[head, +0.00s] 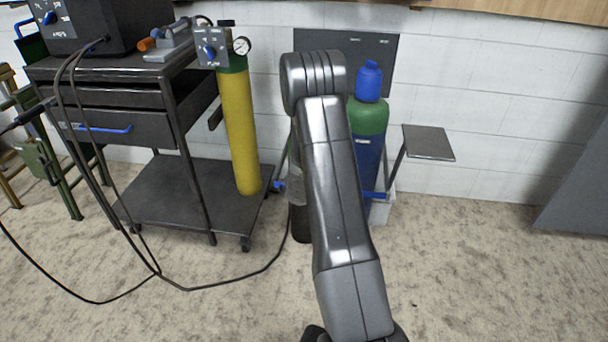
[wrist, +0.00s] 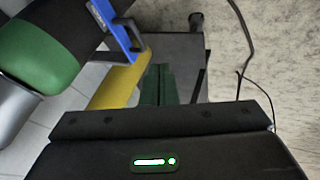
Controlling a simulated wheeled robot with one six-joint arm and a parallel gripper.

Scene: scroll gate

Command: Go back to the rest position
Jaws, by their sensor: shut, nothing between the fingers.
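My gripper (wrist: 159,72) shows in the wrist view as two dark green fingers side by side, shut with nothing between them. Beyond them lie a yellow cylinder (wrist: 115,84) and the grey lower shelf of a cart (wrist: 178,47). In the head view my arm rises through the middle and hides part of the blue and green cylinder (head: 368,118); my fingers do not show there.
The dark cart (head: 150,205) with drawers stands at the left, with the yellow cylinder (head: 240,130) on its shelf. Black cables (head: 215,287) trail over the floor. A small grey plate (head: 428,142) is right of the arm. The floor at front right is clear.

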